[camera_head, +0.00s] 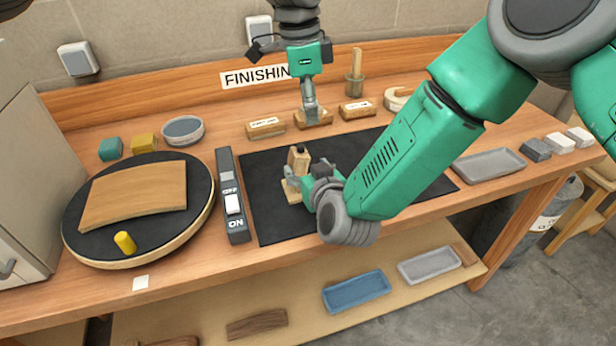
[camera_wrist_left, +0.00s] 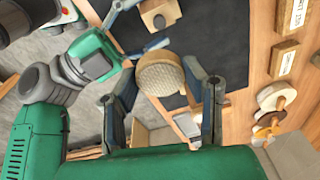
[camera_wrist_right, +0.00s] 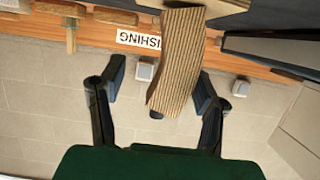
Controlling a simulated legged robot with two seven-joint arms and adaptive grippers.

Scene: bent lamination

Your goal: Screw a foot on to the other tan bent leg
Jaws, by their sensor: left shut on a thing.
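My left gripper (camera_head: 310,106) is over the back of the bench, beyond the black mat. It is shut on a rounded tan piece (camera_wrist_left: 160,76) with a ribbed side, which shows between its fingers in the left wrist view; I cannot tell whether this is a foot. A tan bent leg (camera_head: 299,160) stands on the mat with a dark spot at its top. My right gripper (camera_head: 308,186) is low beside this leg. In the right wrist view, the layered leg (camera_wrist_right: 178,65) lies between its open fingers, with a gap at the left finger.
The black mat (camera_head: 262,205) covers the bench middle. At left are a round turntable (camera_head: 90,239) bearing a tan curved panel (camera_head: 135,190) and yellow cylinder, and a grey switch strip (camera_head: 226,175). Labelled blocks (camera_head: 265,128) line the back. A grey tray (camera_head: 488,165) lies at right.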

